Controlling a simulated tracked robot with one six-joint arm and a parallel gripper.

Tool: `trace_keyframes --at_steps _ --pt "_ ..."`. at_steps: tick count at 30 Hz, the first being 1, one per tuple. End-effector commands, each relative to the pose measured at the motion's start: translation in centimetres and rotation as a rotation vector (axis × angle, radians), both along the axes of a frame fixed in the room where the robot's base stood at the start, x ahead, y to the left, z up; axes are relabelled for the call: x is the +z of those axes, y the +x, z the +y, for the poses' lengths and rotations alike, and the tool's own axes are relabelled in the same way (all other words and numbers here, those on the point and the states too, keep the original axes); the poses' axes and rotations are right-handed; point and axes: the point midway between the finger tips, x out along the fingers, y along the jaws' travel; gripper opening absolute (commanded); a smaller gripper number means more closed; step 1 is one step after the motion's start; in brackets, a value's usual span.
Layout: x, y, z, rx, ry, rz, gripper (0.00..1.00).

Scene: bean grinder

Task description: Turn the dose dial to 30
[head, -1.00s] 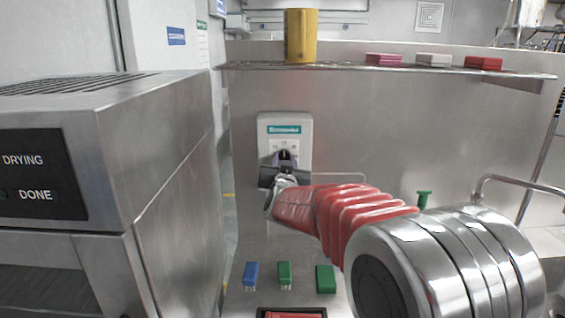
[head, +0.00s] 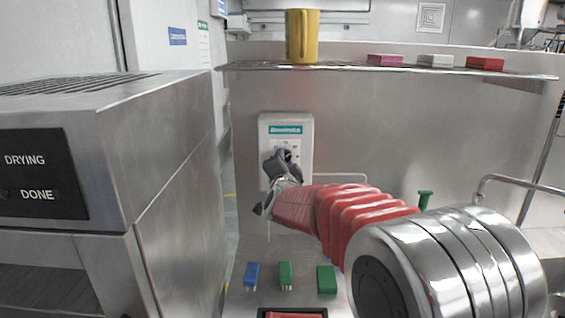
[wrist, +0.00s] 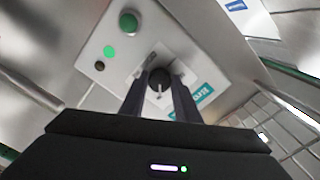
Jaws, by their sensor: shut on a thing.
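The dose dial (wrist: 159,80) is a dark round knob on a pale control box (head: 303,172) with a teal label, fixed to the steel wall. My gripper (head: 281,158) is at the dial and hides much of it in the head view. In the wrist view, the two dark fingers of my gripper (wrist: 161,92) are shut on the dial, one on each side, and a pale pointer line shows on its face. The numbers around the dial are too small and too covered to read, so its setting cannot be told.
A shelf (head: 340,68) above carries a yellow mug (head: 302,37) and several small blocks. A steel machine (head: 165,150) with a "DRYING / DONE" panel stands at left. Blue and green blocks (head: 252,274) are below the box. A bent rail (head: 510,183) is at right.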

Motion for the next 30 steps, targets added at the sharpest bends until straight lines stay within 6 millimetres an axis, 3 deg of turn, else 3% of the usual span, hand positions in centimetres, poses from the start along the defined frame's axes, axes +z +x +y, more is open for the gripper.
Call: trace_keyframes --at_steps 1,18,19,26,30 --pt "-0.89 -0.04 0.02 0.001 0.016 0.016 0.07" --pt "-0.88 -0.03 -0.01 0.001 0.06 0.017 0.07" --pt "-0.88 -0.03 -0.01 0.0 0.06 0.017 0.3" --pt "-0.54 -0.02 -0.02 0.0 0.059 0.011 0.46" --pt "-0.36 -0.01 -0.02 0.0 0.059 0.007 0.48"
